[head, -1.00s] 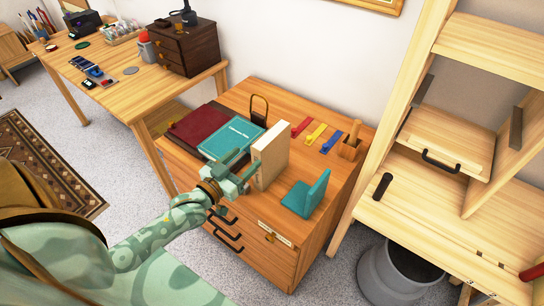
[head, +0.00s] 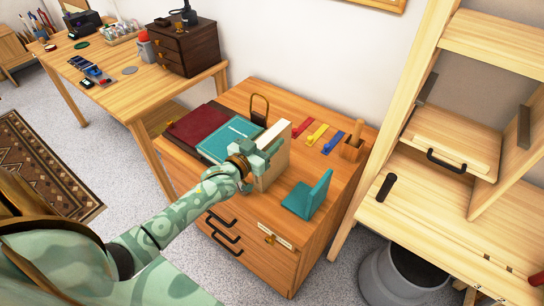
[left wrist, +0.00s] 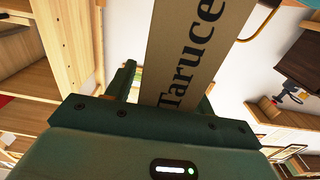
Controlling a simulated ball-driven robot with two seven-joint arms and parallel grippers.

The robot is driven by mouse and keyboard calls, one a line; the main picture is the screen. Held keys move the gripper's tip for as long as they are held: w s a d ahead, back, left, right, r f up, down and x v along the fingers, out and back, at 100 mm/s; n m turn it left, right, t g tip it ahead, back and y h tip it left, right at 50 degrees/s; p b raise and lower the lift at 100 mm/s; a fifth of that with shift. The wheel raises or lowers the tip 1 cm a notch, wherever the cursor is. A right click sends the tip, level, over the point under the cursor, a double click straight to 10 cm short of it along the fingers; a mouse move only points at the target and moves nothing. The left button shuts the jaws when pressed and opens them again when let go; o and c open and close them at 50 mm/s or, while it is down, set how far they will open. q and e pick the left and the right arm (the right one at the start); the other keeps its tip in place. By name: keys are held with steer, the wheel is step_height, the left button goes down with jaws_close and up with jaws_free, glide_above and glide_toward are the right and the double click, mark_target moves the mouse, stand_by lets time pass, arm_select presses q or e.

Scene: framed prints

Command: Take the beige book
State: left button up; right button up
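The beige book (head: 276,170) stands upright on the wooden drawer cabinet (head: 335,195), to the right of a teal book. My left gripper (head: 266,147) is at the near edge of the beige book and hides part of it in the head view. In the left wrist view, the spine of the beige book (left wrist: 190,50), lettered "Taruce", stands between the fingers of my left gripper (left wrist: 165,90). A gap shows between the left finger and the book, so the gripper looks open around it. My right gripper is not in view.
The teal book (head: 228,138) and a dark red book (head: 197,124) lie to the left. A teal bookend (head: 308,197) stands to the right. Several coloured strips and a wooden holder (head: 352,145) are behind. A wooden shelf (head: 440,215) rises at the right.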

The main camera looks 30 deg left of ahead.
arm_select(q)
jaws_close()
steer(key=shift+r, duration=0.1)
